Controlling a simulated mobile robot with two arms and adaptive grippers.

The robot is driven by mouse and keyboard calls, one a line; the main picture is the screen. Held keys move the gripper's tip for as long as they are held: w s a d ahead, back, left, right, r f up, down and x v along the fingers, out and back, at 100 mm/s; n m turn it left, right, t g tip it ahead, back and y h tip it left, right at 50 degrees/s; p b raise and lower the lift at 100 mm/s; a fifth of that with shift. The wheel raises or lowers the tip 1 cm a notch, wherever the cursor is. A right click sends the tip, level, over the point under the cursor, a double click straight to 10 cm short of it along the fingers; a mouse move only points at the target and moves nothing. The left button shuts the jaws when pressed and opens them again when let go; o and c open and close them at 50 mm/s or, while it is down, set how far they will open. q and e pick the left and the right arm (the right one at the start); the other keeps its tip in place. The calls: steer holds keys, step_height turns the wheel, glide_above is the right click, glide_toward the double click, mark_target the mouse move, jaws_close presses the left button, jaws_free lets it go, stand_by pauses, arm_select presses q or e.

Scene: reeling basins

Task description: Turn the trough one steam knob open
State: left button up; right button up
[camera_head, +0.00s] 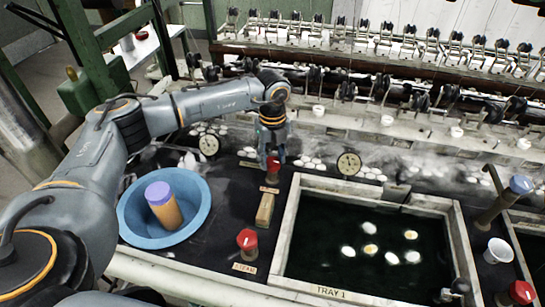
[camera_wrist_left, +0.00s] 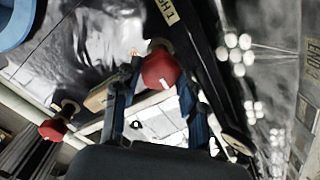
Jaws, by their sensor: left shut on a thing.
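My left gripper (camera_head: 272,152) points down at the back of the black counter, left of the tray's far corner. It is shut on a red knob (camera_head: 273,166), which also shows between the fingers in the left wrist view (camera_wrist_left: 160,69) with a white mark on it. The small label in front of this knob is too small to read. A second red knob (camera_head: 246,240) stands nearer the front edge, behind a label that seems to read STEAM (camera_head: 244,267). It shows at the left in the wrist view (camera_wrist_left: 52,130). My right gripper is not in view.
A blue basin (camera_head: 137,232) holds an orange cylinder with a purple top (camera_head: 164,205). A tan block (camera_head: 265,210) lies between the two knobs. The TRAY 1 basin (camera_head: 283,235) holds dark water and several cocoons. Dial gauges (camera_head: 348,163) and reeling machinery stand behind.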

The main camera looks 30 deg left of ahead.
mark_target(272, 161)
arm_select(q)
steer(key=o, duration=1.2)
steer(key=shift+c, duration=0.2)
step_height(272, 161, up, 12)
steer(key=shift+f, duration=0.1)
